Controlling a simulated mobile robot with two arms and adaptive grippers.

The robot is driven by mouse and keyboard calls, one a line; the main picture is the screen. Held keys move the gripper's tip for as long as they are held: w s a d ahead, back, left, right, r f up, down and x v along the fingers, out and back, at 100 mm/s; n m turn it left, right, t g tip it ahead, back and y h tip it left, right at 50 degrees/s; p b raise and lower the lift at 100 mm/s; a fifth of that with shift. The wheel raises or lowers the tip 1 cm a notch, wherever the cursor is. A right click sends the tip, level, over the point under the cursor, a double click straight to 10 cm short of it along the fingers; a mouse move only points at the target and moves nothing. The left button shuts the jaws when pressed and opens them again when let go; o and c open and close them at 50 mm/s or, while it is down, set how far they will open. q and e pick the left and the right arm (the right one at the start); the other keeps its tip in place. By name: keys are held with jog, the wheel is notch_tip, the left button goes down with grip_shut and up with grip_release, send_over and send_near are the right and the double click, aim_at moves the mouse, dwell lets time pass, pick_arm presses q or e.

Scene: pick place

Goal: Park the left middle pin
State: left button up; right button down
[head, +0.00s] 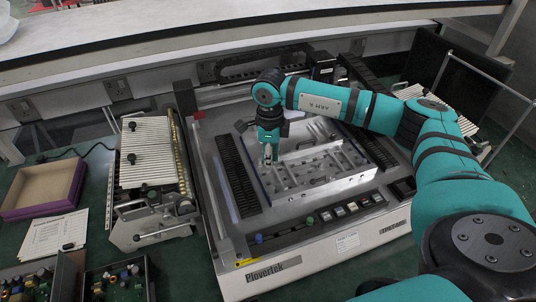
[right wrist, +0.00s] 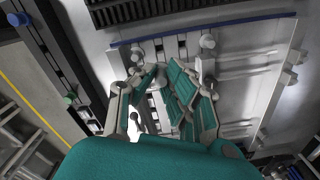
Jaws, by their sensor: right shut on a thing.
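My right gripper (head: 268,153) reaches down over the left part of the metal fixture plate (head: 325,172) in the middle of the machine. In the right wrist view the gripper's teal fingers (right wrist: 160,84) are closed on a small metal pin, which they mostly hide. I cannot tell whether the pin is still seated in the plate. Other round-headed pins show near the fingers, one to the right (right wrist: 208,41) and one to the left (right wrist: 137,52). My left gripper is not in view.
The white Plovertek machine (head: 300,262) surrounds the plate, with a black ribbed strip (head: 237,176) on its left and a row of buttons (head: 340,211) in front.

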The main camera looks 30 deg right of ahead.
jog(key=shift+f, duration=0.35)
jog(key=shift+a+f, duration=0.15)
jog(key=shift+f, duration=0.05)
jog(key=shift+a+f+b, duration=0.1)
jog(key=shift+f+b, duration=0.7)
jog(key=shift+f, duration=0.2)
jog(key=shift+f+b, duration=0.45)
jog(key=shift+f, duration=0.35)
jog(key=shift+f+b, duration=0.7)
jog(key=shift+f, duration=0.3)
jog(key=shift+f+b, duration=0.45)
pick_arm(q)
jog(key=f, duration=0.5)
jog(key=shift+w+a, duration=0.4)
pick_arm(e)
jog(key=shift+w, duration=0.1)
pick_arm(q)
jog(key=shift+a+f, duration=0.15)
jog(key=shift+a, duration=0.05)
